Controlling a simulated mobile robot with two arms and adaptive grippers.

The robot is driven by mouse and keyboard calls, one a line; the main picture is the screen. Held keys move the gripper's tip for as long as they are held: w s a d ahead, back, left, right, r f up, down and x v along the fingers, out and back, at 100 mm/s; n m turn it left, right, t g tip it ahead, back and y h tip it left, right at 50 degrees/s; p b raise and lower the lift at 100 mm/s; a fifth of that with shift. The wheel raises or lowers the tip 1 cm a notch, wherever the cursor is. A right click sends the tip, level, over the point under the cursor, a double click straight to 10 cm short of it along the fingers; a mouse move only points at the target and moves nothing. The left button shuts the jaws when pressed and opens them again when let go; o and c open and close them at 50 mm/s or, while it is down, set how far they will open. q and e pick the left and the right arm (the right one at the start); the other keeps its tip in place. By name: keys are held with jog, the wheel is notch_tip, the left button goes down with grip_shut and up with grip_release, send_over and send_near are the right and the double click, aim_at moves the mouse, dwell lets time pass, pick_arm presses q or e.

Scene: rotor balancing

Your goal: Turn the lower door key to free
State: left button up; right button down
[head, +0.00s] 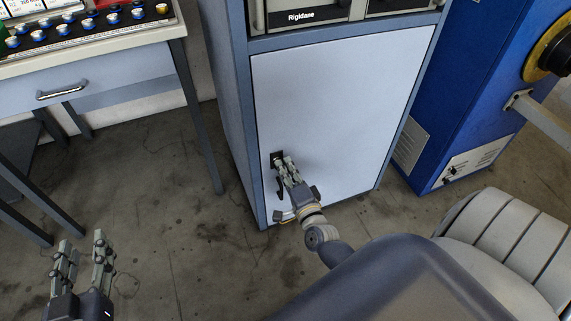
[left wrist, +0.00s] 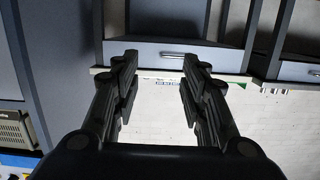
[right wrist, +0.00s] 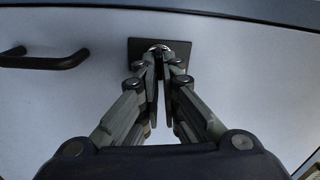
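The lower door (head: 335,110) of the grey-blue cabinet is a plain pale panel, and it looks closed. Its lock has a dark square plate (right wrist: 183,50) near the door's left edge in the head view. A small, shiny, round part of the key (right wrist: 158,47) shows at the plate. My right gripper (head: 283,164) is at the lock, its fingertips drawn together on the key in the right wrist view (right wrist: 160,60). The fingers hide most of the key, so its angle is unclear. My left gripper (head: 83,245) is open and empty, low at the left, away from the door.
A black door handle (right wrist: 45,60) is close beside the lock. A workbench with a drawer (head: 85,85) stands left of the cabinet. A blue machine (head: 465,100) stands to its right. Bare floor (head: 170,190) lies between my left gripper and the cabinet.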

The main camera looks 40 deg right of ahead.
pick_arm(q)
jog(key=shift+w+d+r+t, duration=0.15)
jog(key=shift+r+t, duration=0.25)
jog(key=shift+r, duration=0.2)
pick_arm(e)
jog(key=shift+f+m, duration=0.1)
jog(key=shift+m, duration=0.8)
jog(key=c, duration=1.8)
grip_release()
jog(key=shift+s+f, duration=0.1)
jog(key=shift+s, duration=0.2)
jog(key=v, duration=1.1)
jog(key=shift+s, duration=0.15)
jog(key=shift+a, duration=0.1)
